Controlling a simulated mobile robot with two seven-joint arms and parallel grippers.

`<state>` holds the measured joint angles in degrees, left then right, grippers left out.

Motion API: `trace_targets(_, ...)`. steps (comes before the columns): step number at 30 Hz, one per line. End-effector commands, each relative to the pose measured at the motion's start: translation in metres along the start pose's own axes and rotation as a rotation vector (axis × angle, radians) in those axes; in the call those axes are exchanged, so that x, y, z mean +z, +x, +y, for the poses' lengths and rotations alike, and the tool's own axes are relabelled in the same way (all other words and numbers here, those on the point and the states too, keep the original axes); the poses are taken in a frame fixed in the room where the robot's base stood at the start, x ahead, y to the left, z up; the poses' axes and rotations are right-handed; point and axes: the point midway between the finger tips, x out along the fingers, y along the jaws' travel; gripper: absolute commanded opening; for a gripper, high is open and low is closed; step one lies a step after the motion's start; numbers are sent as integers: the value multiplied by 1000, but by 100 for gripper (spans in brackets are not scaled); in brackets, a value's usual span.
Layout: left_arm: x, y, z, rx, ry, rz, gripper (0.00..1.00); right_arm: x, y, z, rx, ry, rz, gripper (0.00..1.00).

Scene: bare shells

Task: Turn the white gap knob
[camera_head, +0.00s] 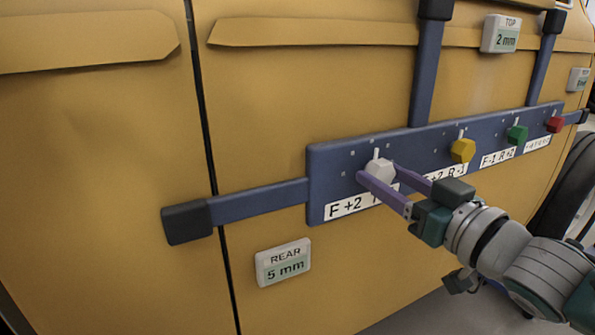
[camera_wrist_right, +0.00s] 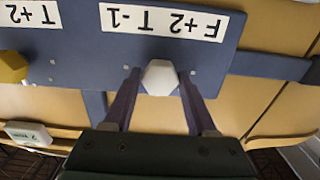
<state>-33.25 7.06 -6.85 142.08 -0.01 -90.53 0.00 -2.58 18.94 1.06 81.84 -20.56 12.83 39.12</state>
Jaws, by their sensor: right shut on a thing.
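The white knob (camera_head: 380,170) sits at the left end of a blue panel (camera_head: 322,165) fixed across a yellow vehicle body. A small white pointer stands up from it in the head view. My right gripper (camera_head: 378,172) has one purple finger on each side of the knob and is shut on it. In the right wrist view the hexagonal white knob (camera_wrist_right: 160,78) shows between the two finger tips, and the label by it reads "F+2 T-1". The label is partly hidden by my finger in the head view.
Yellow (camera_head: 463,150), green (camera_head: 517,134) and red (camera_head: 555,124) knobs sit farther right on the panel. Blue bars with dark end pads (camera_head: 187,222) extend from it. Display tags read "REAR 5 mm" (camera_head: 283,262) and "TOP 2 mm" (camera_head: 501,34). A dark seam runs left of the panel.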

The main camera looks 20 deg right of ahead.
Motion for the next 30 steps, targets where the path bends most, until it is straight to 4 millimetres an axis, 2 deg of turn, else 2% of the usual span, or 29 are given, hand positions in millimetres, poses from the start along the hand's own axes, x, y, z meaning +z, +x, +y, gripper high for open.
trace_targets(8, -1, 0, 2, 6, -7, 2, 50, 0, 0, 0, -1, -13, 1, 2)
trace_targets(14, -1, -1, 2, 6, -8, 2, 50, 0, 0, 0, 0, -88, 1, 1)
trace_targets(30, -1, -2, 0, 0, 0, 1, 50, 0, 0, 0, 0, -518, 1, 1)
